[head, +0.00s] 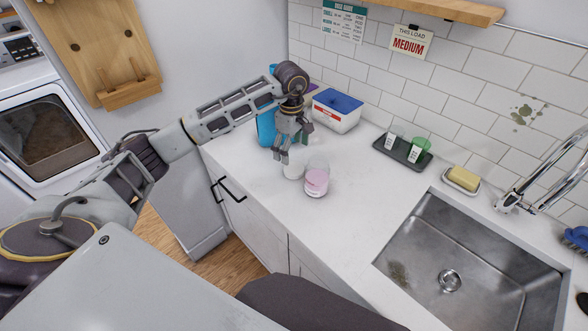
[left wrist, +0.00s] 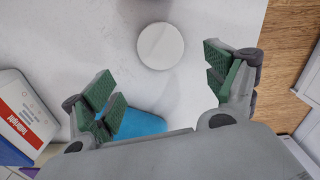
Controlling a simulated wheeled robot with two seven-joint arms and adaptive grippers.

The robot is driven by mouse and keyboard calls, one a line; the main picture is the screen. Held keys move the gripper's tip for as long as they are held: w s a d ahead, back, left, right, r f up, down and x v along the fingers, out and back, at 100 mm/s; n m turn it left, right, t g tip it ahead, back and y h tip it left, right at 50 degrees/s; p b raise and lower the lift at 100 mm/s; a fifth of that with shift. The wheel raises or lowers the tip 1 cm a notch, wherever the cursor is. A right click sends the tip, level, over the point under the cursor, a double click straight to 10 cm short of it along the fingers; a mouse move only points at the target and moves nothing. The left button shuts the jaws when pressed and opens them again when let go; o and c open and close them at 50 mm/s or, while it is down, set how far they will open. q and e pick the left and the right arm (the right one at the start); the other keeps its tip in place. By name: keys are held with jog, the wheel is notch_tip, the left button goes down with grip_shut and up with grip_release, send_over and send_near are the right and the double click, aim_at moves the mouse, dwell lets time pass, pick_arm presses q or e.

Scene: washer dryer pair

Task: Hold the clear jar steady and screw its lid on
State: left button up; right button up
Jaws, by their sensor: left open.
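The clear jar (head: 317,182), with pink contents, stands upright on the counter. A small white round-topped object (head: 293,168), which looks like the lid, is just left of the jar. In the left wrist view it shows as a plain white disc (left wrist: 160,46), ahead of and between the finger lines; whether it lies flat on the counter I cannot tell. My left gripper (head: 294,143) is open and empty, pointing down just above and behind the white object. Its green-padded fingers (left wrist: 162,88) are spread apart. I cannot make out the jar in the left wrist view. My right gripper is not in view.
A blue container (head: 266,128) stands behind my left gripper, with a white blue-lidded box (head: 337,110) to its right. A dark tray (head: 402,150) with small cups is by the wall. The sink (head: 470,262) is at right. Counter in front of the jar is clear.

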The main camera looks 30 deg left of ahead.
aim_at(293, 167)
pick_arm(q)
jog(key=shift+f, duration=0.8)
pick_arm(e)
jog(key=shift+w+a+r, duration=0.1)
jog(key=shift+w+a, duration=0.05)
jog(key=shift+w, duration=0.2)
pick_arm(q)
jog(key=shift+f, duration=0.1)
jog(key=shift+s+d+f+p, duration=0.15)
jog(key=shift+f+p, duration=0.1)
jog(key=shift+f, duration=0.3)
jog(key=shift+s+d+f+p, duration=0.1)
jog(key=shift+f+p, duration=0.1)
jog(key=shift+f, duration=0.35)
notch_tip(293, 167, down, 2)
jog(key=shift+d+f, duration=0.1)
jog(key=shift+f, duration=0.3)
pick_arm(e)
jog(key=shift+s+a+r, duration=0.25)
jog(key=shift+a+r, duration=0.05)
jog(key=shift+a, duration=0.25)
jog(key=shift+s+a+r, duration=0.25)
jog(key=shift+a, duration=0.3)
